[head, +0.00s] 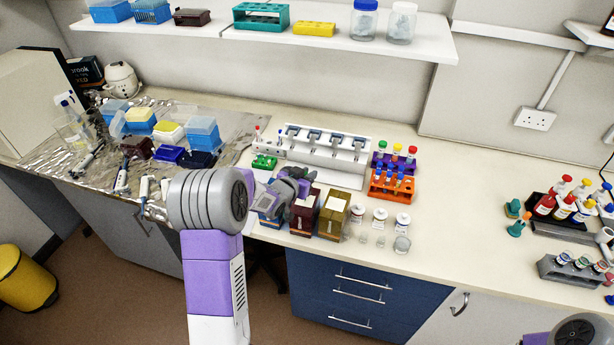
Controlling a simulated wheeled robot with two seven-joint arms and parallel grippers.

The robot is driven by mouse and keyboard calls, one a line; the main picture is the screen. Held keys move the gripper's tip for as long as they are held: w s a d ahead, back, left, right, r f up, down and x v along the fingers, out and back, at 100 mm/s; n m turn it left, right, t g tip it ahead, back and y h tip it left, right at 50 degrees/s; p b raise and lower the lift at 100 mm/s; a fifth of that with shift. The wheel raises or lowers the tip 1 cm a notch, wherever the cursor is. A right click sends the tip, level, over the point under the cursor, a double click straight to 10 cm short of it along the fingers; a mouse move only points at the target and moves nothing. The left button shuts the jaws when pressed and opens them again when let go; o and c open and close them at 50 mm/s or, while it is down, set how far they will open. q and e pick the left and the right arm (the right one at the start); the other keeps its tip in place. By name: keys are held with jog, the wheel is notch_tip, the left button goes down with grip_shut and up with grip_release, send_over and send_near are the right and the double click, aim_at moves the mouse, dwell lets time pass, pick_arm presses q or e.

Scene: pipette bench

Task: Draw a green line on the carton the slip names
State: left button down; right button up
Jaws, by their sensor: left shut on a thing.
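Three cartons stand in a row at the bench's front edge: a blue carton (270,217), a dark red carton (304,222) and an ochre carton (332,223). White paper pieces show on top of the red and ochre ones; I cannot read them or tell which is the slip. My left gripper (297,190) is over the blue and red cartons, partly covering both. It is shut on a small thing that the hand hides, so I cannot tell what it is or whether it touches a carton. My right gripper is out of view.
Several jars (380,216) stand just right of the cartons. Behind are a white rack (325,150) with pipettes, a small green rack (264,162) and an orange tube rack (391,185). Bottles (563,208) stand far right. The bench between is clear.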

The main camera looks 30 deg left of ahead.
pick_arm(q)
jog(key=shift+w+a+b, duration=0.1)
jog(key=shift+w+b, duration=0.3)
jog(key=shift+b, duration=0.1)
dwell(1.1)
jog(key=shift+b, duration=0.35)
jog(key=shift+s+d+f+b, duration=0.15)
jog(key=shift+s+d+b, duration=0.2)
jog(key=shift+s+b, duration=0.45)
dwell(1.9)
jog(key=shift+w+r, duration=0.2)
jog(key=shift+r, duration=0.05)
dwell(0.7)
dwell(0.3)
jog(key=shift+r+p, duration=1.35)
jog(key=shift+r, duration=1.2)
